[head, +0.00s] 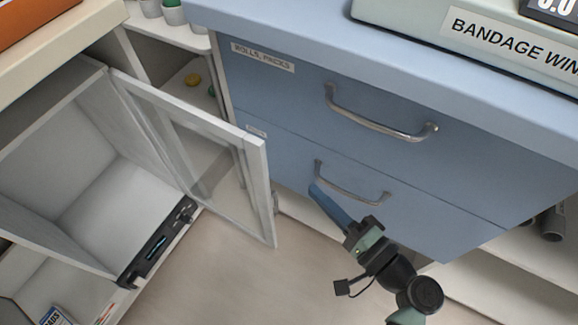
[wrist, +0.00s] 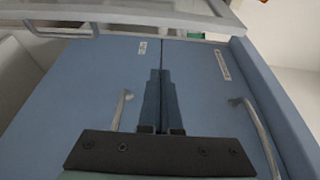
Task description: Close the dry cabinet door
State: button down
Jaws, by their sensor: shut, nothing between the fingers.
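The dry cabinet (head: 95,185) stands at the left in the head view, its white interior empty as far as it shows. Its glass-paned door (head: 258,190) is hinged on the cabinet's right side and stands wide open, reaching toward the blue drawers. A small handle (head: 275,202) shows near the door's free edge. My gripper (head: 315,188) is shut and empty, right of the door and apart from it, in front of the lower drawer's handle. In the wrist view its blue fingers (wrist: 160,75) lie together, and a pale frame, apparently the door (wrist: 130,12), crosses the top.
The blue drawer unit (head: 300,120) has an upper handle (head: 380,125) and a lower handle (head: 350,190) that stick out near my gripper. Open shelves lie behind the door. Bare floor (head: 230,280) shows in front.

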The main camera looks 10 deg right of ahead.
jog(key=w+a+b, duration=0.2)
jog(key=w+a, duration=0.2)
jog(key=a, duration=0.3)
jog(key=shift+w+a, duration=0.2)
jog(key=shift+a, duration=0.2)
